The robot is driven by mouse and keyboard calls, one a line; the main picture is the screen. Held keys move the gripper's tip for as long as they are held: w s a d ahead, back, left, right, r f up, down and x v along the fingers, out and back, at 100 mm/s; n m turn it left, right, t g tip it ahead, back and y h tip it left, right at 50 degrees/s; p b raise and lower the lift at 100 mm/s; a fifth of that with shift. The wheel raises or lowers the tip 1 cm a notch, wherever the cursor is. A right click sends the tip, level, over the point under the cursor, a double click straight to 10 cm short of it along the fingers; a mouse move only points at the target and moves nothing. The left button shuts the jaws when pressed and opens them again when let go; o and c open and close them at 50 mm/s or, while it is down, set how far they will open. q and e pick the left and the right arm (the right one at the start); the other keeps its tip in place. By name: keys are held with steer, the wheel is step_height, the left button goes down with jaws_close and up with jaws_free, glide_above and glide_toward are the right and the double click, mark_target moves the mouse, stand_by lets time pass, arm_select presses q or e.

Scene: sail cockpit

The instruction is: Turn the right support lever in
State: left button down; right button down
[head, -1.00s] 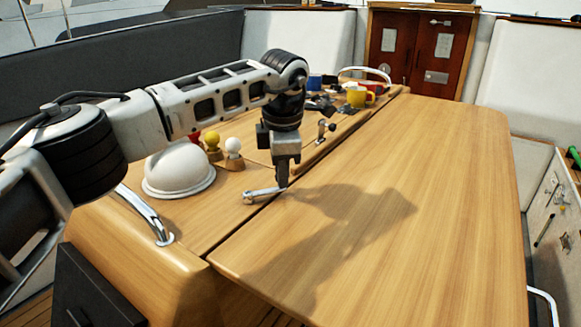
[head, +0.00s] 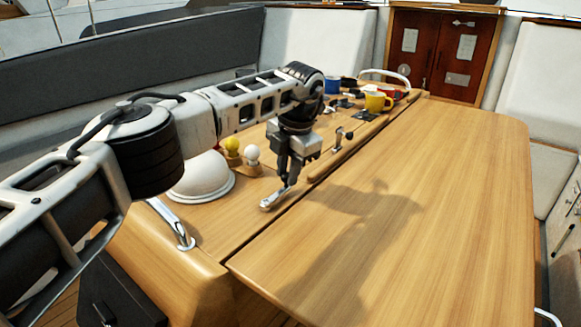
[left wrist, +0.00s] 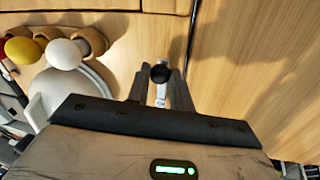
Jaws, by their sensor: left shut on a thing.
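A small silver support lever (head: 273,200) lies at the seam of the wooden table, slanting from its near round end up to my gripper. My left gripper (head: 287,182) is over its far end and shut on it, pointing down. In the left wrist view a black knob (left wrist: 160,73) shows between the two fingers, with the silver lever bar (left wrist: 161,93) below it. A second similar lever (head: 340,138) with a dark knob stands farther back along the seam. The fingers hide part of the held lever. My right gripper is not in view.
A white dome (head: 201,178) and yellow (head: 232,146) and white (head: 252,153) ball-topped pegs stand left of my gripper. A curved metal handle (head: 172,222) is at the near left. A yellow mug (head: 378,101) stands farther back. The right table leaf (head: 430,200) is clear.

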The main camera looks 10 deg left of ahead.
arm_select(q)
steer(key=shift+a+r, duration=0.1)
steer(key=shift+r, duration=0.05)
steer(key=c, duration=1.3)
jaws_free()
steer(key=shift+o, duration=0.2)
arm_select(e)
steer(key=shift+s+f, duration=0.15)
arm_select(q)
step_height(320, 180, up, 16)
steer(key=s+d+p, duration=0.1)
steer(key=d, duration=0.1)
steer(key=shift+s+d+f, duration=0.25)
steer(key=shift+s, duration=0.15)
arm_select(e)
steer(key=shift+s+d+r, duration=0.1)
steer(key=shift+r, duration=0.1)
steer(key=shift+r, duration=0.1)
